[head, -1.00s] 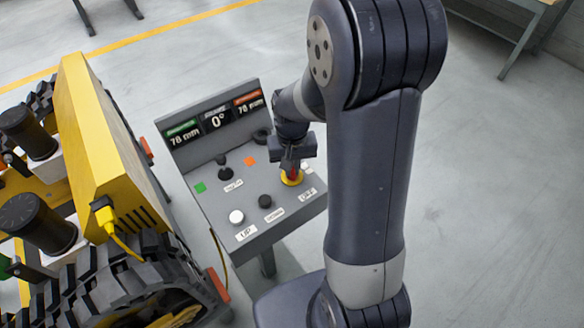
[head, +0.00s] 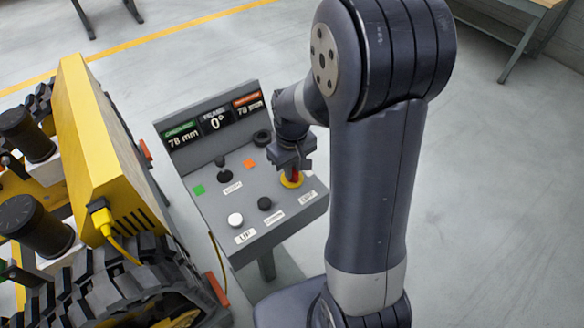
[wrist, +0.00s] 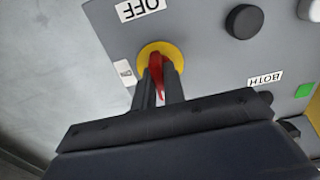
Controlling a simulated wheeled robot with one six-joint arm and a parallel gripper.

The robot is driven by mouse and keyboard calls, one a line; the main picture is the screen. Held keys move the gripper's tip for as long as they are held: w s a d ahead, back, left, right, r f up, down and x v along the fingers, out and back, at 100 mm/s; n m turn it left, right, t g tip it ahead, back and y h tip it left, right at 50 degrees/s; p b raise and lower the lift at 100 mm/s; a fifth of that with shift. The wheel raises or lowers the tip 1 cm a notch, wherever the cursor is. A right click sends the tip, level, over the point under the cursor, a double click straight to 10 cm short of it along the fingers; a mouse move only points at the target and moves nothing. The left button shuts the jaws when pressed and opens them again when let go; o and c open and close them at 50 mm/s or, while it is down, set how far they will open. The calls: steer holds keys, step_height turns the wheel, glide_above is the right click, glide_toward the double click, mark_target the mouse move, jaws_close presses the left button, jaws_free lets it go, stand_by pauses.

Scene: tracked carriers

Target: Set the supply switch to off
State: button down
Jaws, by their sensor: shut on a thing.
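The supply switch is a red handle (wrist: 157,66) on a yellow disc (wrist: 175,50), at the right of the grey sloped console. It also shows in the head view, where the yellow disc (head: 291,182) is partly hidden under my gripper. My gripper (wrist: 161,90) comes down on the switch and is shut on the red handle. An OFF label (wrist: 140,8) lies beyond the disc in the wrist view. A small label (wrist: 124,73), seemingly ON, is left of the disc. The handle points roughly toward OFF; its exact angle is partly hidden by the fingers.
The console (head: 215,215) also carries a white button (head: 235,219), black knobs (head: 264,203), a joystick (head: 221,162) and displays (head: 217,122). A yellow tracked carrier (head: 105,150) stands close at the left. The floor to the right is open.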

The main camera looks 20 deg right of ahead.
steer(key=c, duration=1.5)
jaws_free()
step_height(320, 180, up, 11)
steer(key=shift+f, duration=0.1)
step_height(320, 180, down, 11)
steer(key=shift+r, duration=0.15)
